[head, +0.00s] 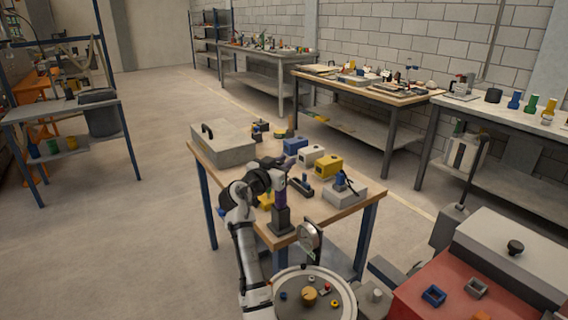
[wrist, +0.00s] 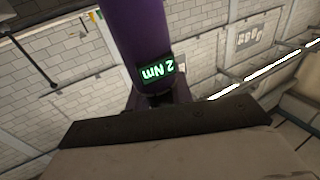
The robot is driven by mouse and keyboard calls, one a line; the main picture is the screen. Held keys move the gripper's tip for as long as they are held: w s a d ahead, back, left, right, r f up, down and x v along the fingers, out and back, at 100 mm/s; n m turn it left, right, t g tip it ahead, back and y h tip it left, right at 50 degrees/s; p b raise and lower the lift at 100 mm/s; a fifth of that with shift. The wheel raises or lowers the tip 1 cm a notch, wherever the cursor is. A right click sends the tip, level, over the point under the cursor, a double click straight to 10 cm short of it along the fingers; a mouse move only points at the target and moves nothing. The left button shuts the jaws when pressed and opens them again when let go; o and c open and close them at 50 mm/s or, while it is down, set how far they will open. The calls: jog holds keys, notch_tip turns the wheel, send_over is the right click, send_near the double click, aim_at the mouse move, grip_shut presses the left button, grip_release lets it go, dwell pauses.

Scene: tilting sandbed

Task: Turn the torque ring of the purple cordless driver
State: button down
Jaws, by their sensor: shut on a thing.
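The purple cordless driver (head: 280,199) stands upright in a dark block-shaped base at the front of the wooden-topped table. In the wrist view, its purple body (wrist: 133,35) carries a lit green display (wrist: 157,71) reading "2 Nm", upside down. My gripper (head: 279,184) is at the driver's upper part and shut on it. In the wrist view, a dark finger edge of my gripper (wrist: 165,124) crosses in front of the driver's dark end. The torque ring is mostly hidden there, so I cannot tell exactly how the jaws sit on it.
The table (head: 257,222) also holds a grey case (head: 222,146), a yellow box (head: 329,166), a white box (head: 311,154) and a grey box with a blue part (head: 345,193).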

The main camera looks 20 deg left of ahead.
jog(key=shift+y, duration=0.3)
jog(key=n+y, duration=0.2)
jog(key=y, duration=0.1)
jog(key=shift+a+t, duration=0.1)
jog(key=shift+t, duration=0.2)
jog(key=n+y+p, duration=0.1)
jog(key=y, duration=0.1)
jog(key=n+y+p, duration=0.2)
jog(key=shift+a+r+y, duration=0.2)
jog(key=shift+y, duration=0.2)
jog(key=shift+a+f+n+g+y+p, duration=0.15)
jog(key=shift+n+g+y+p, duration=0.3)
jog(key=shift+n+y, duration=0.6)
jog(key=shift+a+n+g+y+p, duration=0.15)
jog(key=shift+n+g+y, duration=0.55)
jog(key=shift+y, duration=0.55)
jog(key=shift+s+a+n+y, duration=0.1)
jog(key=shift+n+y, duration=0.15)
jog(key=shift+y, duration=0.05)
jog(key=c, duration=1.2)
grip_release()
jog(key=shift+c, duration=0.2)
jog(key=b+v, duration=0.4)
jog(key=v, duration=1)
